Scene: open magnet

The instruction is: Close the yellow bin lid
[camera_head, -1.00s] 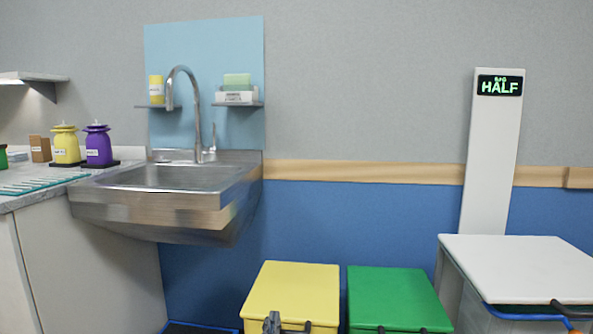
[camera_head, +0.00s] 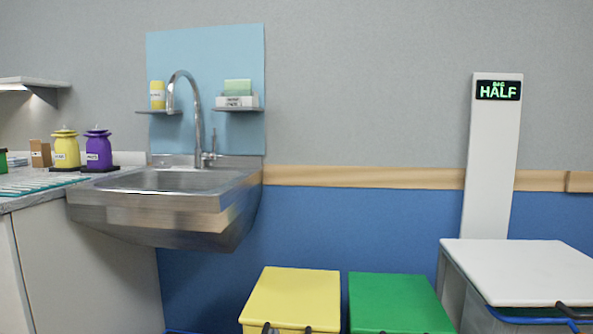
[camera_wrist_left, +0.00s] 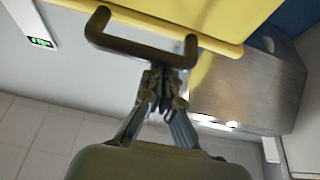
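The yellow bin lid (camera_head: 292,296) is at the bottom centre of the head view and looks flat, level with the green lid beside it. Its dark handle (camera_head: 288,329) shows at the bottom edge of that view. In the left wrist view, the yellow lid (camera_wrist_left: 170,14) crosses the top, with its dark U-shaped handle (camera_wrist_left: 138,48). My left gripper (camera_wrist_left: 163,82) has its fingers close together, tips right at the handle bar. I cannot tell whether they touch it. My right gripper is out of view.
A green-lidded bin (camera_head: 397,302) stands right of the yellow one, and a white-lidded bin (camera_head: 518,271) further right. A steel sink (camera_head: 165,205) hangs at the left beside a counter (camera_head: 75,250). Blue wall shows behind the bins.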

